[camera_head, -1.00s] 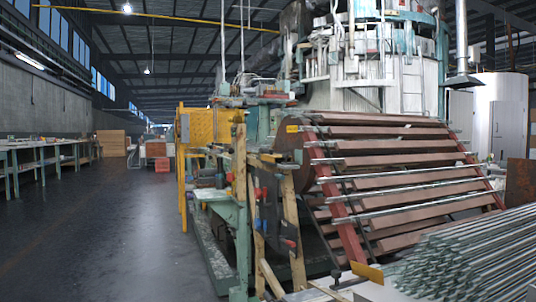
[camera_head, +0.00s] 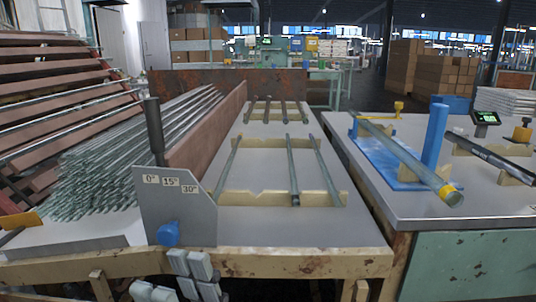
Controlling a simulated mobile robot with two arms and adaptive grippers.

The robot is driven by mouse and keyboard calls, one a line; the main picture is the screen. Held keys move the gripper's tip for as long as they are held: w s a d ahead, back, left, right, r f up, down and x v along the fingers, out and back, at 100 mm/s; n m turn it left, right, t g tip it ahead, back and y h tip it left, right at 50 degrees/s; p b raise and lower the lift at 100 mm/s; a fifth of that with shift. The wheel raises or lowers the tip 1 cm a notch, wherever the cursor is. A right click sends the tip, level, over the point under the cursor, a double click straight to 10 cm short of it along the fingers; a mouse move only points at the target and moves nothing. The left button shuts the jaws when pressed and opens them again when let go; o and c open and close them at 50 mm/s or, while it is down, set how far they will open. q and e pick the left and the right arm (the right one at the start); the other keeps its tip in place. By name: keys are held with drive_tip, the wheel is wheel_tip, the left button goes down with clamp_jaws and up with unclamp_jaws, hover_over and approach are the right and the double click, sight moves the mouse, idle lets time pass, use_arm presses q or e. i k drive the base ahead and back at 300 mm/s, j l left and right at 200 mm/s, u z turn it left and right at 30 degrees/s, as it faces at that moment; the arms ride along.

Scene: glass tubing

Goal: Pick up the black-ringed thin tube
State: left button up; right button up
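Three thin glass tubes lie lengthwise on pale notched wooden racks (camera_head: 265,199) on the grey table (camera_head: 270,230). The middle tube (camera_head: 291,165) has a dark band at its near end and looks like the black-ringed thin tube. The other two, a left tube (camera_head: 227,160) and a right tube (camera_head: 325,170), show no clear dark band. My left gripper is not clearly seen.
A grey angle plate (camera_head: 178,215) with a dark upright post (camera_head: 154,130) stands at the table's front left. A brown board (camera_head: 208,130) separates the table from a pile of tubes (camera_head: 110,145).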

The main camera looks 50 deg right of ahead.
sight(296, 199)
drive_tip(key=z, duration=1.7)
